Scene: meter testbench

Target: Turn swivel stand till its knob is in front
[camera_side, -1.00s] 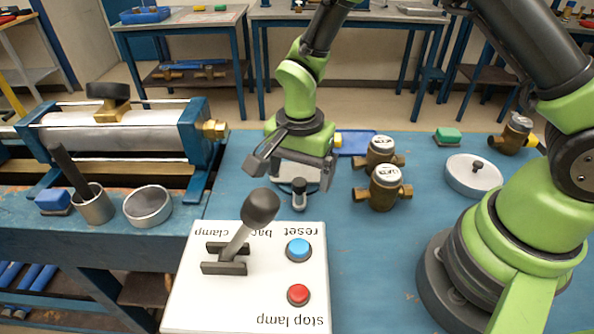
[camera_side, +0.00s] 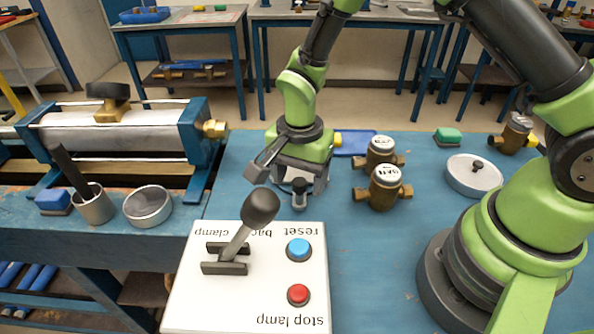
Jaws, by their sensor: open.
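My gripper (camera_side: 288,173) is open and points down over the blue table, behind the control box. One grey jaw shows at its left. The other side of the gripper is nearer the right. A separate pale round disc (camera_side: 460,183) with a dark knob (camera_side: 478,165) on top lies at the right.
The control box (camera_side: 215,305) with a lever (camera_side: 255,215) and two buttons stands in front. Two brass meters (camera_side: 384,194) stand right of the gripper. A clamp bench (camera_side: 120,140) with cups is at left. My arm base fills the right front.

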